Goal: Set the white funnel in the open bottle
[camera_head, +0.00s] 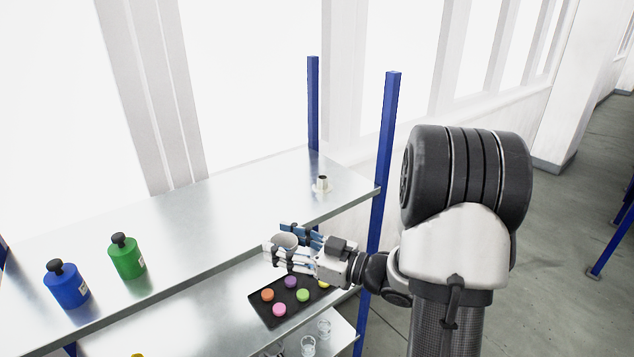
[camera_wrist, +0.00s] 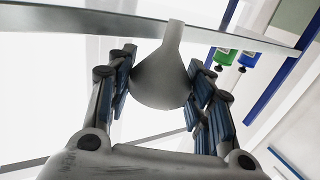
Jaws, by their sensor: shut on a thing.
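My gripper (camera_head: 290,248) is shut on the white funnel (camera_head: 282,241), in front of the upper shelf's front edge and above the lower shelf. In the wrist view the funnel (camera_wrist: 162,80) sits between both fingers, its narrow spout pointing to the top of the picture. A blue bottle (camera_head: 67,288) and a green bottle (camera_head: 127,260) stand upright at the left of the upper shelf, both with black caps.
The upper shelf (camera_head: 215,215) is bare between the green bottle and the flanged piece. Blue posts (camera_head: 385,135) rise at its right end. Below, a black tray (camera_head: 262,309) holds several coloured discs, and clear glasses (camera_head: 308,346) stand lower down.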

